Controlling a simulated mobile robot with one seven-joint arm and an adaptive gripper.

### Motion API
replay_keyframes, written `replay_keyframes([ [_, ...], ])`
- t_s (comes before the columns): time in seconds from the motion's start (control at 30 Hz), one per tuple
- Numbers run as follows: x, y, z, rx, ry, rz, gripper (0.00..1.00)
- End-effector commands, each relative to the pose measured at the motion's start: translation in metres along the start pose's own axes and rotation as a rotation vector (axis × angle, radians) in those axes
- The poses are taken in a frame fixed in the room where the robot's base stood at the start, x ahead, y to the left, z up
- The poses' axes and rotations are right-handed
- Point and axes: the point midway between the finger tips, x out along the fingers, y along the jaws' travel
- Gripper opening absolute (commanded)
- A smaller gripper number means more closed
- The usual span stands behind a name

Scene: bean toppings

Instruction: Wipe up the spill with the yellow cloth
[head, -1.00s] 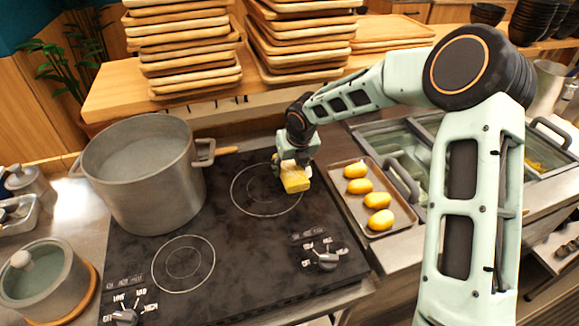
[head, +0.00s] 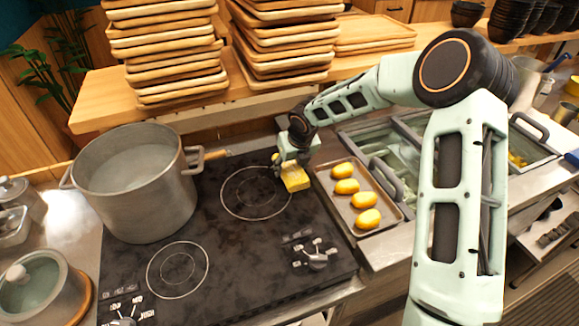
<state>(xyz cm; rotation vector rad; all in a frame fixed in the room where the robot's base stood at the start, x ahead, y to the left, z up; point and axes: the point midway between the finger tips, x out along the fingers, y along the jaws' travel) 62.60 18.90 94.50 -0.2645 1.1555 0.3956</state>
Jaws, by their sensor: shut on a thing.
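My gripper (head: 289,165) is over the right edge of the rear burner ring on the black cooktop (head: 232,240). It is shut on the yellow cloth (head: 296,180), which looks like a small folded block below the fingers. The cloth is at or just above the cooktop; I cannot tell if it touches. Faint brownish, cloudy patches show across the dark cooktop surface. I cannot make out a clear edge of the spill.
A large metal pot (head: 135,190) stands left on the cooktop. A tray (head: 373,238) with several yellow potato-like items lies right of my gripper. Stacked wooden trays (head: 285,50) stand on the shelf behind. A lidded pot (head: 40,285) is front left. The cooktop's front middle is clear.

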Motion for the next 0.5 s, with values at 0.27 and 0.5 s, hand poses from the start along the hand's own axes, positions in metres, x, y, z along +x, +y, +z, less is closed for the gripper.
replay_keyframes([
  [0.27, 0.0011, 0.0003, -0.0005, 0.000, 0.000, 0.000, 0.21],
  [0.5, 0.0017, 0.0089, -0.0008, 0.000, 0.001, 0.001, 0.21],
])
